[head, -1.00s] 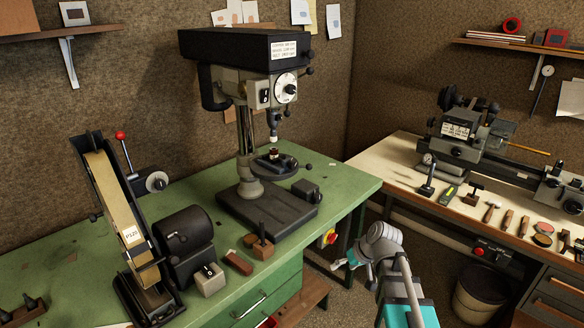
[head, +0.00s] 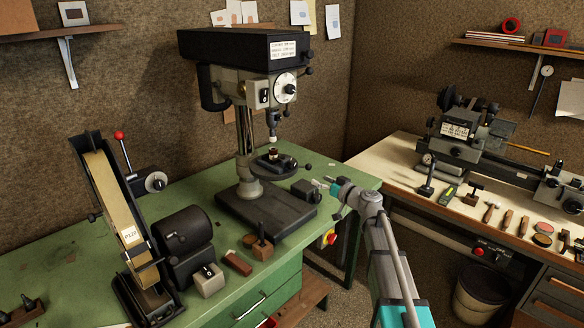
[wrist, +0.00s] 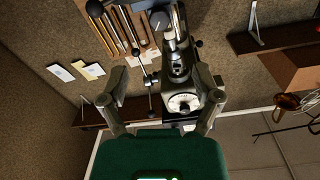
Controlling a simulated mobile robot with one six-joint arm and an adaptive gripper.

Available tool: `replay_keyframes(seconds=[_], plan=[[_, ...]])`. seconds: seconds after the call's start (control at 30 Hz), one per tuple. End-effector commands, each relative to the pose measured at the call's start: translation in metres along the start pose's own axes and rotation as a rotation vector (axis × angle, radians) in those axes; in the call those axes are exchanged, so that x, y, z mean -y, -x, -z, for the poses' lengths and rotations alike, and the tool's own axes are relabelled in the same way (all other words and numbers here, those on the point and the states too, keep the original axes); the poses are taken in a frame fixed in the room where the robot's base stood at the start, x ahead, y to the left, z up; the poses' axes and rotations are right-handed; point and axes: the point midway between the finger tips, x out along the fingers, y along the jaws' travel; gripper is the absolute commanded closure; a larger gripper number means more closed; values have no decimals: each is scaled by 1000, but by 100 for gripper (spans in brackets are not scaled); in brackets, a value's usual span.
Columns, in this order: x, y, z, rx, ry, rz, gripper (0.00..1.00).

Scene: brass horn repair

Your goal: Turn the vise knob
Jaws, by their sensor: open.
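The drill press (head: 245,120) stands on the green bench. Its round table (head: 262,170) carries a small dark vise (head: 275,158) with a brass-coloured piece at its top. A small black ball knob (head: 308,166) shows at the right of the table; I cannot tell if it is the vise knob. My gripper (head: 325,183) is at the bench's right side, right of and slightly lower in the picture than this knob, apart from it. In the wrist view my gripper (wrist: 162,76) has its fingers spread, with nothing held; the drill press head (wrist: 182,90) shows between and beyond them.
A dark grey block (head: 306,191) sits close to my gripper at the press base. A belt sander (head: 120,220) and small blocks stand at left on the green bench. The pale bench (head: 400,165) with a lathe is at right. A gap of floor separates the benches.

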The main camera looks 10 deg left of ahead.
Motion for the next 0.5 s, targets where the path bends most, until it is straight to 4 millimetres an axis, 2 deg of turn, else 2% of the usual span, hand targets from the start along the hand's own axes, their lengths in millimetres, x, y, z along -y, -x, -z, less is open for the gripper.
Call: replay_keyframes(seconds=[0.5], plan=[[0,-4,1,-6,2,-1,18]])
